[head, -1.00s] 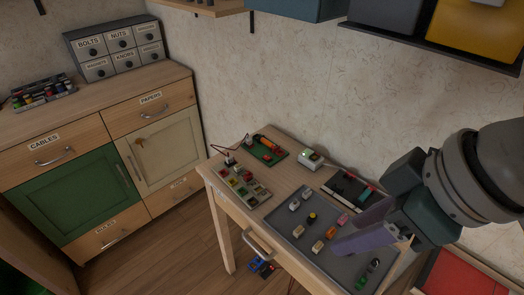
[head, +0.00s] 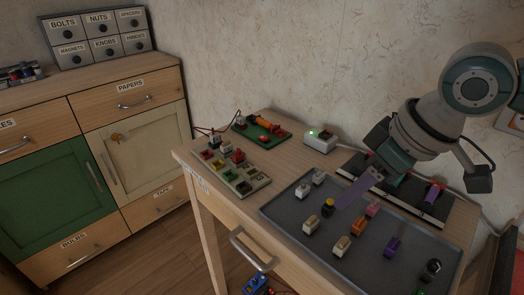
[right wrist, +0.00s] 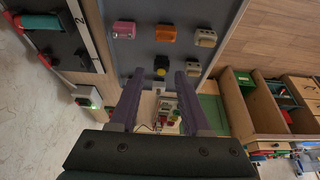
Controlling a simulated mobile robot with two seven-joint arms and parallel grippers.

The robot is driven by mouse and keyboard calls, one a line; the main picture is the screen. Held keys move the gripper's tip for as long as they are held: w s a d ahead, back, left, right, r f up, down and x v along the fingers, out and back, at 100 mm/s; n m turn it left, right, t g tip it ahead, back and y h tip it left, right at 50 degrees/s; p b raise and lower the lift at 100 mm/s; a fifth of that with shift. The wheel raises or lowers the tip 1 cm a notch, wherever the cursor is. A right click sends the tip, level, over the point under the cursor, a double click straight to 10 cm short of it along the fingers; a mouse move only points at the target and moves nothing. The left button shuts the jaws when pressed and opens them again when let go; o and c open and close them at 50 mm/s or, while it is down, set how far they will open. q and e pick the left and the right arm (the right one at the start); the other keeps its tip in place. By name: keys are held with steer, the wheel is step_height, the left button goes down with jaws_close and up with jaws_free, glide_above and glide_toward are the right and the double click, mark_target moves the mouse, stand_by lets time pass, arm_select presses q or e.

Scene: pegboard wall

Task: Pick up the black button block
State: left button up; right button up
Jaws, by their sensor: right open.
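A black block with a round yellow button (head: 328,206) stands on the grey tray (head: 285,212), towards its back left. It also shows in the right wrist view (right wrist: 161,67), just beyond and between the fingertips. My right gripper (head: 346,203) is open, its purple fingers reaching down beside this block; in the wrist view the gap between the fingertips (right wrist: 159,75) is empty. I cannot tell exactly how high they are above the tray. Another dark block with a pale part (head: 432,268) stands near the tray's right front. My left gripper is not in view.
Close by on the tray are cream blocks (head: 311,223), an orange block (head: 358,225), a pink block (head: 372,209) and white blocks (head: 302,190). A purple block (head: 392,247) stands further right. A dark rail panel (head: 410,203) lies behind the tray; a keypad-like board (head: 250,184) lies left.

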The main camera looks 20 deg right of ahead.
mark_target(331, 217)
steer(key=x, duration=0.2)
steer(key=b+x, duration=0.1)
steer(key=x, duration=0.2)
steer(key=shift+w+a+b, duration=0.25)
steer(key=shift+w+b, duration=0.05)
steer(key=shift+c, duration=0.2)
jaws_close()
